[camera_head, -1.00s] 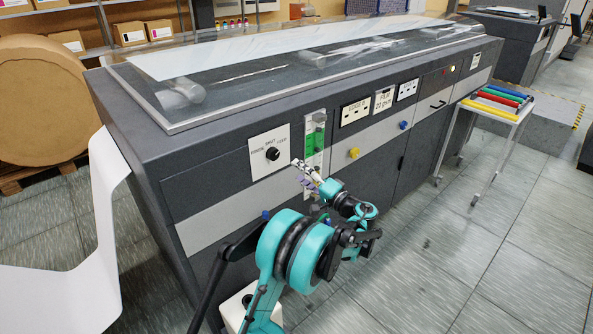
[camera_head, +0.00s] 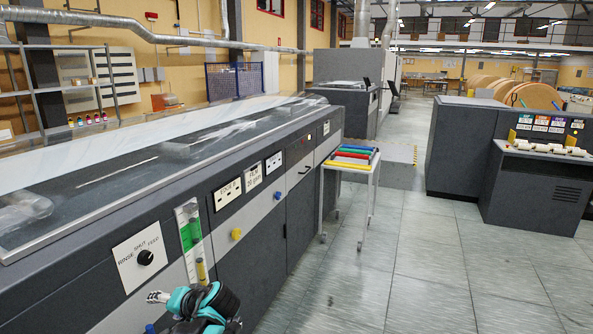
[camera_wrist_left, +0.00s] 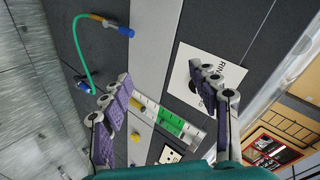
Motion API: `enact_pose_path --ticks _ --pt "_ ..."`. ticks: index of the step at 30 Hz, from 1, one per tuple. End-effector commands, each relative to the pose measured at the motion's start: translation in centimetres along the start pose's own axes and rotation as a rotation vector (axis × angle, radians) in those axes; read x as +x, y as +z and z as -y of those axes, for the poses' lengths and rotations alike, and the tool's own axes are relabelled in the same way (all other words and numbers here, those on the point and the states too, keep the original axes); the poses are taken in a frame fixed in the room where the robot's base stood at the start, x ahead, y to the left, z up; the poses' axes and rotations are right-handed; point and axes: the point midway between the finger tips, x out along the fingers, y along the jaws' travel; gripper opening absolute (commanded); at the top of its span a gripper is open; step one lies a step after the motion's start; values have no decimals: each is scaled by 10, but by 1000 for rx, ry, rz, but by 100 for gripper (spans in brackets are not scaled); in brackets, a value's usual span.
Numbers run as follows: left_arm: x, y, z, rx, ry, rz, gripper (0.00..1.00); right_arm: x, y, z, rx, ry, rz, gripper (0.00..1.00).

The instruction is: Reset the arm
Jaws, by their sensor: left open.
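My left gripper (camera_head: 158,297) shows at the bottom of the head view, with the teal arm below it. It is in front of the grey machine's side (camera_head: 265,205), below the dial plate (camera_head: 140,256) and left of the green gauge (camera_head: 190,235). In the left wrist view my left gripper (camera_wrist_left: 165,92) has its two purple-padded fingers spread wide with nothing between them. The gauge (camera_wrist_left: 170,122) shows beyond the fingers, and the right finger partly covers the dial plate (camera_wrist_left: 185,72). My right gripper is not in view.
A white cart (camera_head: 348,168) with coloured bars stands by the machine's far end. A green hose (camera_wrist_left: 80,50) with blue-handled fittings hangs on the machine's face. A control console (camera_head: 540,185) stands at the right. The tiled floor (camera_head: 430,260) between is clear.

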Motion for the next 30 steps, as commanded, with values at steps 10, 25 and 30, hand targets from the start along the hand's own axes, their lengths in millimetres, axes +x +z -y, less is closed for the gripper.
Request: enact_pose_path --ticks 10,25,30 --pt "-95 115 -59 -166 478 -35 61 0 0 0 0 0 0 40" --pt "-161 177 -120 -334 793 -95 61 0 0 0 0 0 0 40" --pt "-161 177 -120 -334 793 -95 61 0 0 0 0 0 0 40"
